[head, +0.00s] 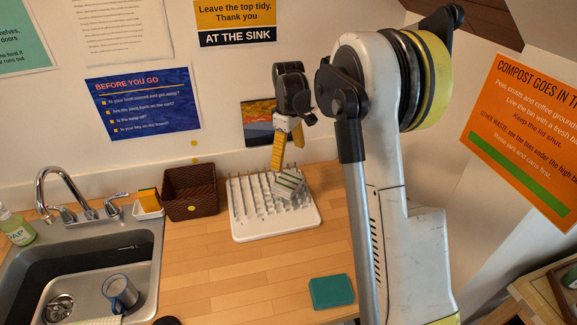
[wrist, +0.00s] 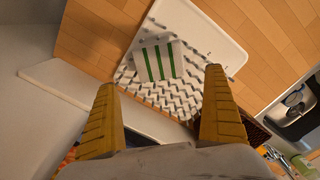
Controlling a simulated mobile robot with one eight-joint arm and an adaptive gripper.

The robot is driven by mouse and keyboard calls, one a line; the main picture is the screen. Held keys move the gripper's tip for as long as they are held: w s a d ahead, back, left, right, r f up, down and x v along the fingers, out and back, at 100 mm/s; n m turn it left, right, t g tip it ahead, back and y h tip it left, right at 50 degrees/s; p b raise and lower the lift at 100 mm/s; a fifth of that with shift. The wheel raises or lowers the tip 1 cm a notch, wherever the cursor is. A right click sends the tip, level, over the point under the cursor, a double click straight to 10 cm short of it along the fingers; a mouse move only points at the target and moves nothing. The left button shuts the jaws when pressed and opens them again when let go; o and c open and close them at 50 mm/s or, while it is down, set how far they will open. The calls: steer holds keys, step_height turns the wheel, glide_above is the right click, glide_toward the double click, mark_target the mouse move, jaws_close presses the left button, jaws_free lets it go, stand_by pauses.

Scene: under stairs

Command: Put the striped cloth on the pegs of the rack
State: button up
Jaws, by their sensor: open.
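The striped cloth (head: 288,184) is a small folded pad, white or grey with green stripes. It rests on the pegs of the white rack (head: 276,230), right of the rack's middle, and looks slightly tilted. In the wrist view the cloth (wrist: 150,62) lies among the pegs beyond my fingertips, near the bare end of the rack (wrist: 205,30). My gripper (head: 287,152) is above the back of the rack, fingers pointing down. In the wrist view my gripper (wrist: 161,80) is open, its yellow fingers wide apart with nothing between them. The cloth is apart from both fingers.
A brown woven basket (head: 190,190) stands left of the rack, beside a sponge holder (head: 148,204). The sink (head: 80,270) with a mug (head: 121,291) is farther left. A teal block or cloth (head: 332,291) lies in front. The wooden counter (head: 225,270) between is clear.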

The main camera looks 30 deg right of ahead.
steer(key=s+a+r+m+t, duration=0.3)
steer(key=s+a+r, duration=0.4)
steer(key=s+r, duration=0.45)
steer(key=s+a+f+m+t, duration=0.1)
steer(key=s+a+m+t, duration=0.1)
steer(key=s, duration=0.6)
steer(key=s+a+f+m+t, duration=0.1)
steer(key=s+a, duration=0.3)
steer(key=s, duration=0.5)
steer(key=shift+s+f+m+t, duration=0.15)
steer(key=shift+f+m+t, duration=0.25)
steer(key=shift+t, duration=0.2)
steer(key=shift+a, duration=0.1)
step_height(320, 180, down, 9)
steer(key=b, duration=0.9)
